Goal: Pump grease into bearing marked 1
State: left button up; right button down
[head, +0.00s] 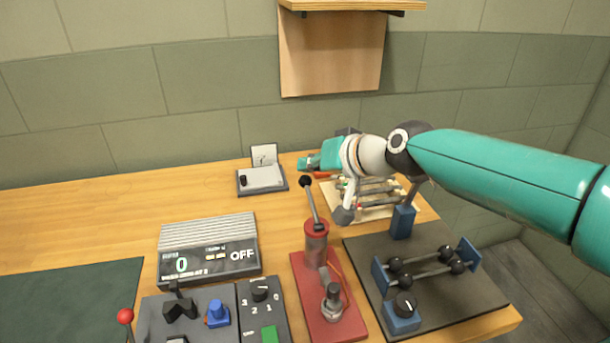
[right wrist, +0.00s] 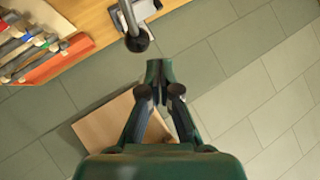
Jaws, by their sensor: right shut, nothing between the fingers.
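The grease pump is a red cylinder (head: 316,242) on a red base plate (head: 312,285), with a hand lever (head: 312,208) standing up and leaning slightly left. The lever ends in a black ball, which also shows in the right wrist view (right wrist: 137,42). My right gripper (head: 304,164) is shut and empty, just above and behind the ball in the head view; the two look apart. Its fingertips (right wrist: 159,66) meet in the right wrist view. The bearing rig (head: 425,268) has rods, black balls and blue blocks; no number is readable on it. My left gripper is out of view.
A dial box (head: 262,312) with numbers and a green button stands left of the pump. A display box (head: 208,249) reads 0 and OFF. A control panel (head: 190,318), a small scale-like stand (head: 262,178) and a tool rack (head: 372,212) are nearby. The table's left is mostly clear.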

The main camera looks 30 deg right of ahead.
jog(key=r+p, duration=0.2)
jog(key=s+r+p, duration=0.1)
jog(key=r+p, duration=0.1)
jog(key=r, duration=0.1)
jog(key=shift+s+a, duration=0.15)
jog(key=shift+a, duration=0.05)
jog(key=shift+f, duration=0.1)
dwell(0.8)
